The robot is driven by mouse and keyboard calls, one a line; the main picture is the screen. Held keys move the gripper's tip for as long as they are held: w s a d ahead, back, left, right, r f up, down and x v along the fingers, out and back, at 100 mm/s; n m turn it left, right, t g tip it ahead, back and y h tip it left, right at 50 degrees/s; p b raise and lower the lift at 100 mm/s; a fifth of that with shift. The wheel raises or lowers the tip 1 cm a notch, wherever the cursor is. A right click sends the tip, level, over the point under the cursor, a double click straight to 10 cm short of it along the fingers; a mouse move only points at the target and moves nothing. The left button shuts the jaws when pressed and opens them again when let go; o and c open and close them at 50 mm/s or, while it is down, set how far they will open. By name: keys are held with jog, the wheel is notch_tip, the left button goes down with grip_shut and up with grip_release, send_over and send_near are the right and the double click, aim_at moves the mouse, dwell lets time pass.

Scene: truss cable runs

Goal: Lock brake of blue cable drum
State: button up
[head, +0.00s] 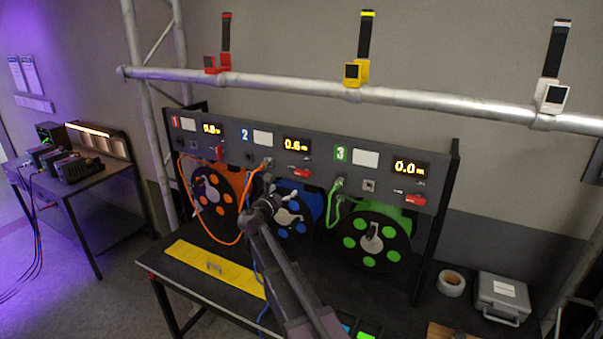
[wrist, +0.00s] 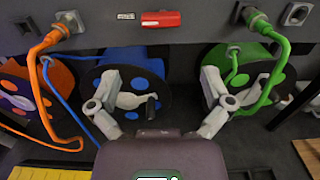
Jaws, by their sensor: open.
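The blue cable drum (head: 312,203) stands under panel section 2, with a black face, blue spots and a grey crank. It also shows left of centre in the wrist view (wrist: 127,55). A red lever (head: 300,174) sits on the panel above the drum, under the 0.6 m display, and lies about level. The same red lever (wrist: 160,18) shows at the top of the wrist view. My gripper (head: 265,203) is in front of the drum, left of its crank in the head view. Its fingers are spread wide and empty (wrist: 158,88), below the lever.
An orange drum (head: 213,190) and a green drum (head: 375,237) flank the blue one. Orange and green cables (head: 336,200) hang from panel sockets near my gripper. A yellow plate (head: 205,262), tape roll (head: 451,283) and grey case (head: 502,298) lie on the bench.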

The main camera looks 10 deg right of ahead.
aim_at(301, 174)
jog(key=x, duration=1.3)
jog(key=shift+w+d, duration=0.25)
jog(key=shift+w, duration=0.05)
jog(key=c, duration=0.9)
